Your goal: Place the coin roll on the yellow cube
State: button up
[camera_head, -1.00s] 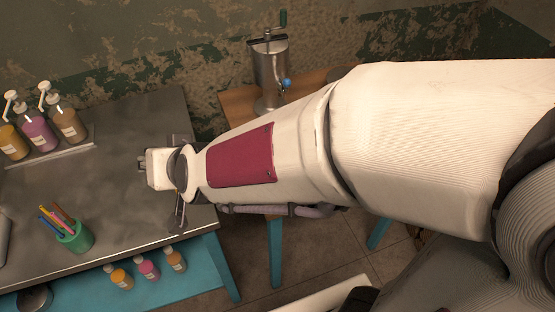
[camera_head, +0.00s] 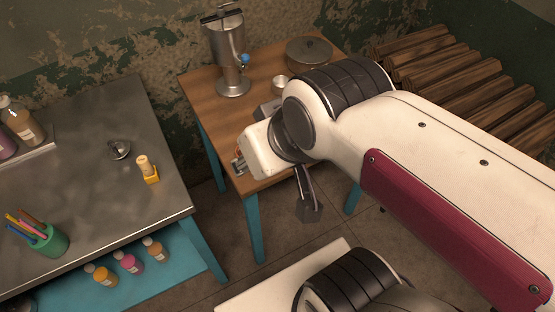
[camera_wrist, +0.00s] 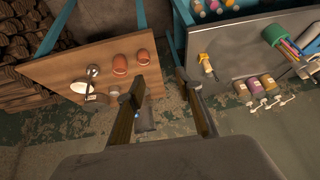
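The coin roll (camera_head: 143,164) is a pale cream cylinder. It appears to stand upright on the yellow cube (camera_head: 152,176), near the right edge of the grey metal table. In the wrist view the coin roll (camera_wrist: 208,70) and the yellow cube (camera_wrist: 203,57) show right of the fingers, clear of them. My gripper (camera_wrist: 161,80) has its two fingers spread with nothing between them. In the head view my gripper (camera_head: 274,182) hangs over the near edge of the wooden table, well right of the cube.
The grey metal table (camera_head: 90,190) holds a small metal bowl (camera_head: 119,149), a green pen cup (camera_head: 47,241) and pump bottles (camera_head: 22,120). The wooden table (camera_head: 265,82) carries a metal dispenser (camera_head: 228,55) and a lidded pot (camera_head: 309,53). A gap separates the tables.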

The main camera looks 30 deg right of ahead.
jog(key=shift+s+d+g+h, duration=0.3)
jog(key=shift+s+d+h, duration=0.1)
jog(key=shift+s+d, duration=0.85)
dwell(0.4)
